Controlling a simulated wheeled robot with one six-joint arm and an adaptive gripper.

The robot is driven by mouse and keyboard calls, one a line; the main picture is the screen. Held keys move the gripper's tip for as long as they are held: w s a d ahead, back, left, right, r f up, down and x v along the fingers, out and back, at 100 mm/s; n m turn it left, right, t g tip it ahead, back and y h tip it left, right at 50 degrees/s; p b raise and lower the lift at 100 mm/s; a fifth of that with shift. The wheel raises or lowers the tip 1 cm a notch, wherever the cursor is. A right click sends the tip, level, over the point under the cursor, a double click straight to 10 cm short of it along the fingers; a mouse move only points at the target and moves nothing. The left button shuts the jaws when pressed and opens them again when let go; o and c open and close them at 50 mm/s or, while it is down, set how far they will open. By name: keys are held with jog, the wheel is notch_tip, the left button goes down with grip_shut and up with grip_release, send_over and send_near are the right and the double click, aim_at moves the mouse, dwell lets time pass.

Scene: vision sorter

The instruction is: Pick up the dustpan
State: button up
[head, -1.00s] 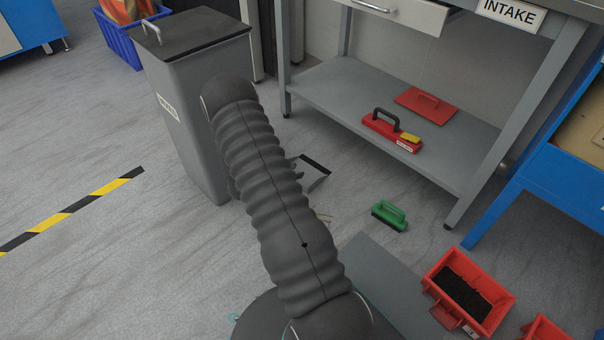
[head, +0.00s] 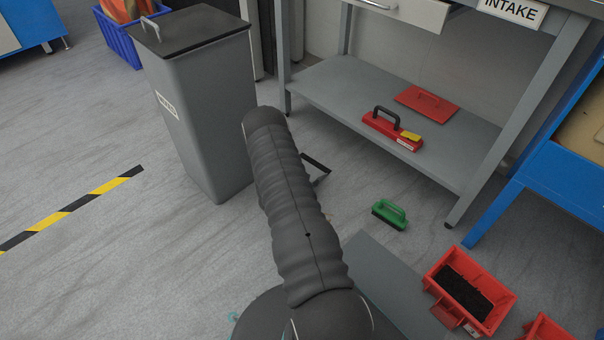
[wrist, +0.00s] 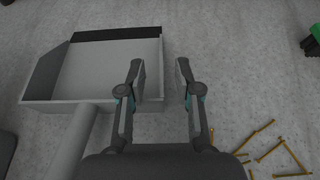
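The dustpan (wrist: 110,78) is grey with a black front lip and lies on the floor at the left of the wrist view. Its grey handle (wrist: 72,142) runs down toward the bottom edge. In the head view only a corner of the dustpan (head: 318,168) shows past my arm. My gripper (wrist: 160,68) is open and empty in the wrist view. Its left finger overlaps the pan's right side in the picture, and its right finger is over bare floor. The height between them is unclear. My arm hides the gripper in the head view.
A green brush (head: 390,214) lies on the floor right of the dustpan. Several yellowish sticks (wrist: 268,148) lie near the gripper. A grey bin (head: 200,110) stands left of my arm, a shelved bench (head: 320,85) behind, and a red crate (head: 440,262) at right.

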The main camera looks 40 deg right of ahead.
jog(key=shift+f+b+x, duration=0.2)
jog(key=shift+b+x, duration=0.3)
jog(key=shift+x, duration=2.25)
jog(key=shift+s, duration=0.1)
grip_shut()
